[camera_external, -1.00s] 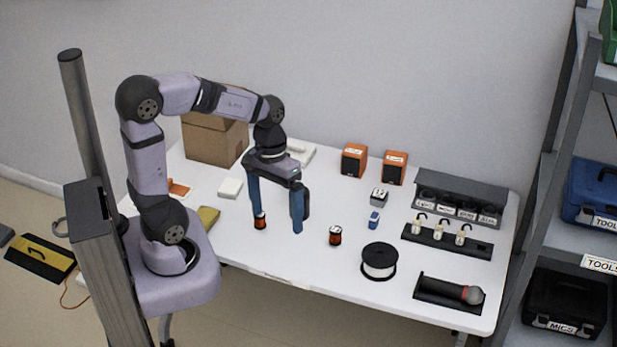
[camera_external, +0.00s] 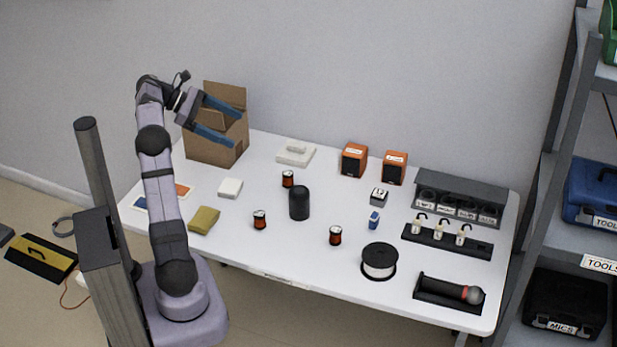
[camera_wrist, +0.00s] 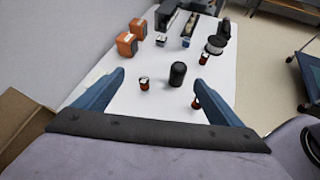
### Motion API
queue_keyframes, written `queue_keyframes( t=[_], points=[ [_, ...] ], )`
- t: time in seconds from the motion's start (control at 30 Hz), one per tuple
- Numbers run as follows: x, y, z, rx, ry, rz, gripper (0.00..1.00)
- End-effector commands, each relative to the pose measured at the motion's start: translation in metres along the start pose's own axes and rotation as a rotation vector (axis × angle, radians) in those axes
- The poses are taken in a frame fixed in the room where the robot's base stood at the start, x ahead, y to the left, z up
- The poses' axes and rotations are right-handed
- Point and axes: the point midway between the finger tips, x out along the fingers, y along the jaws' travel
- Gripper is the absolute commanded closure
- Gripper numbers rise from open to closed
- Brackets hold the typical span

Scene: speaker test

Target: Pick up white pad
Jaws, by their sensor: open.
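The white pad (camera_external: 230,188) lies flat on the left part of the white table in the external view. It is a small, thick square block, and nothing touches it. My gripper (camera_external: 235,128) is raised high above the table's back left, in front of the cardboard box in the picture. Its blue fingers are apart and point to the right. In the wrist view my gripper (camera_wrist: 160,80) is open, with nothing held between the fingers. I cannot make out the white pad in the wrist view.
A yellow pad (camera_external: 204,220) lies just in front of the white pad. An open cardboard box (camera_external: 212,150) stands behind it. A white block with a raised top (camera_external: 295,154), a black cylinder (camera_external: 299,203) and several small red-brown jars (camera_external: 260,220) stand further right.

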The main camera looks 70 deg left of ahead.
Motion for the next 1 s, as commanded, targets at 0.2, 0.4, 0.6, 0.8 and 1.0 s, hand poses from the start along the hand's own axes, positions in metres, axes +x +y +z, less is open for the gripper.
queue_keyframes(
  t=[0.2, 0.4, 0.6, 0.8, 1.0],
  points=[
    [-0.047, 0.01, -0.034, -0.105, -0.074, 0.091, 0.1],
    [-0.082, 0.011, -0.056, -0.17, -0.129, 0.147, 0.1],
    [-0.074, 0.008, -0.076, -0.183, -0.14, 0.15, 0.1],
    [-0.05, 0.004, -0.115, -0.185, -0.141, 0.148, 0.1],
    [-0.01, -0.004, -0.181, -0.187, -0.141, 0.147, 0.1]
  ],
)
